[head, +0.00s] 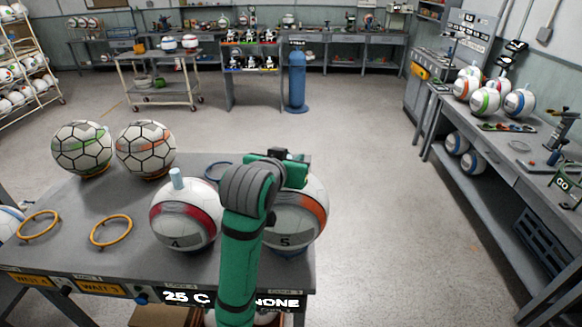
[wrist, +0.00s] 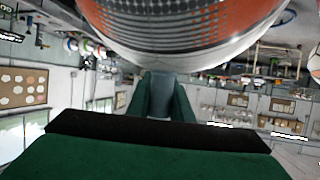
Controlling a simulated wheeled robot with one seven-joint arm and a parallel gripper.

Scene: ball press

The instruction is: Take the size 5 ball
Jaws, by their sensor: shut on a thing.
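The size 5 ball (head: 305,214) is white with an orange band and a grey panel marked 5. It is at the right end of the near bench, partly hidden by my arm. My gripper (wrist: 162,92) is at the ball's top, shut on a grey-blue peg (wrist: 160,86) that seems to stick out of the ball. The ball's orange and white surface (wrist: 185,22) fills the top of the wrist view. I cannot tell whether the ball rests on its ring or hangs just above it.
The size 4 ball (head: 184,214), with a red band and a pale peg, stands close on the left. Two panelled balls (head: 82,147) (head: 146,149) sit behind it. Empty orange rings (head: 111,231) lie on the bench. Open floor (head: 370,200) separates it from the right workbench (head: 500,160).

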